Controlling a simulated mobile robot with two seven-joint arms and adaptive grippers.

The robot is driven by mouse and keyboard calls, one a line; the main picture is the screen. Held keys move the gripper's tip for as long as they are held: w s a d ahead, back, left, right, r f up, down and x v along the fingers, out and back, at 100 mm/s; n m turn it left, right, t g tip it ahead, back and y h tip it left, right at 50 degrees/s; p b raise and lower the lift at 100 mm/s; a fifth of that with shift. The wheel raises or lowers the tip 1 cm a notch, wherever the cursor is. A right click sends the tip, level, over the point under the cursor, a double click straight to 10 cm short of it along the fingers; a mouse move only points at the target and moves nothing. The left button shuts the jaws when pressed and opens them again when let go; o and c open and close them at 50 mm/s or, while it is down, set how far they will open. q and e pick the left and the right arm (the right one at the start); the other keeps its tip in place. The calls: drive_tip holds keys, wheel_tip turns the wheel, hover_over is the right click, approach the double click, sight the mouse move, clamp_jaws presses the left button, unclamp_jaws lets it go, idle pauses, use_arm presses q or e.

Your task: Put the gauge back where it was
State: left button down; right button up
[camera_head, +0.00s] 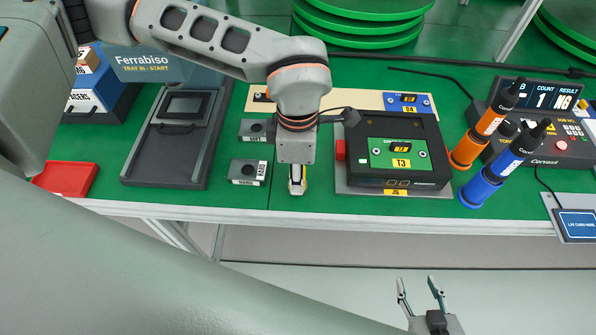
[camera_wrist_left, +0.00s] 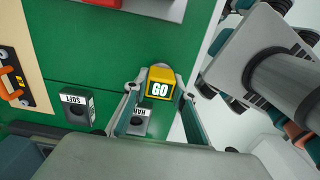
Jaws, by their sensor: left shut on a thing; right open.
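The gauge is a yellow block with a GO label (camera_wrist_left: 160,90), held between the fingers of my left gripper (camera_wrist_left: 159,97) in the left wrist view. In the head view my left gripper (camera_head: 297,187) points down near the green table's front edge, and a little yellow of the gauge shows at its fingers. The gripper is just right of the grey HARD block (camera_head: 247,172), which also shows below the gauge in the wrist view (camera_wrist_left: 139,124). The grey SOFT block (camera_head: 256,131) stands behind it. My right gripper (camera_head: 421,287) is open and empty in front of the table.
A black fixture with a green T3 plate (camera_head: 398,154) stands right of my left gripper. A beige board (camera_head: 340,101) lies behind. An empty dark tray (camera_head: 175,140) and a red bin (camera_head: 65,179) are left. Orange (camera_head: 483,138) and blue (camera_head: 501,167) tools stand right.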

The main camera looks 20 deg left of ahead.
use_arm(q)
drive_tip(key=shift+r, duration=0.15)
drive_tip(key=c, duration=1.6)
unclamp_jaws()
drive_tip(key=shift+f, duration=0.2)
drive_tip(key=shift+c, duration=0.2)
drive_tip(key=shift+r, duration=0.15)
drive_tip(key=shift+r, duration=0.3)
wheel_tip(320, 180, up, 12)
drive_tip(key=p, duration=0.1)
drive_tip(key=shift+f, duration=0.2)
